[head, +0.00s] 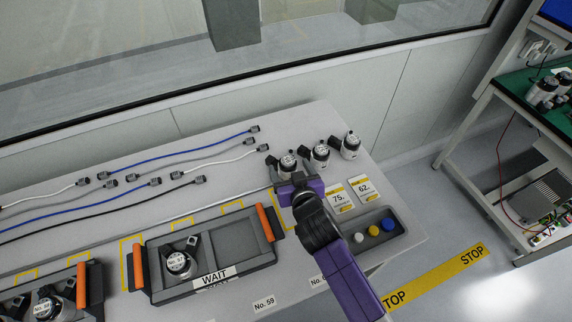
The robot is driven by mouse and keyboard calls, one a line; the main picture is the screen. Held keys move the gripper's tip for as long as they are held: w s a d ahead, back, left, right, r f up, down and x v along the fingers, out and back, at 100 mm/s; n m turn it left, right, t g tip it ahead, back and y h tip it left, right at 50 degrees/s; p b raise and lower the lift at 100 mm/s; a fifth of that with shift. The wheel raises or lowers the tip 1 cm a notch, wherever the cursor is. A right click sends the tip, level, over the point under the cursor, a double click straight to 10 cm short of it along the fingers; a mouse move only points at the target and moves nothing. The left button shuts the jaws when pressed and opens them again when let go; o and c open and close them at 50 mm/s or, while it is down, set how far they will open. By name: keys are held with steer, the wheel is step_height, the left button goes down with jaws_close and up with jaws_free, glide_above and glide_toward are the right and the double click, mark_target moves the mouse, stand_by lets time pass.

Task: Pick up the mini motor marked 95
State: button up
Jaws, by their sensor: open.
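Three mini motors stand in a row at the back right of the grey table: a left one (286,163), a middle one (320,154) and a right one (350,145). Each is a silver and black cylinder with a pale marked top. The numbers are too small to read, so I cannot tell which is 95. My gripper (291,179), at the end of my purple arm, is open just in front of the left motor. It partly hides that motor's lower part. Whether they touch is unclear.
A black tray (146,262) with orange handles and a WAIT label holds another motor (179,264). A second tray (92,290) is at the left edge. Cables (150,166) lie behind. Number cards (340,197) and a button box (378,247) are right of my arm.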

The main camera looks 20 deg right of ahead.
steer(key=shift+x, duration=1.4)
jaws_close()
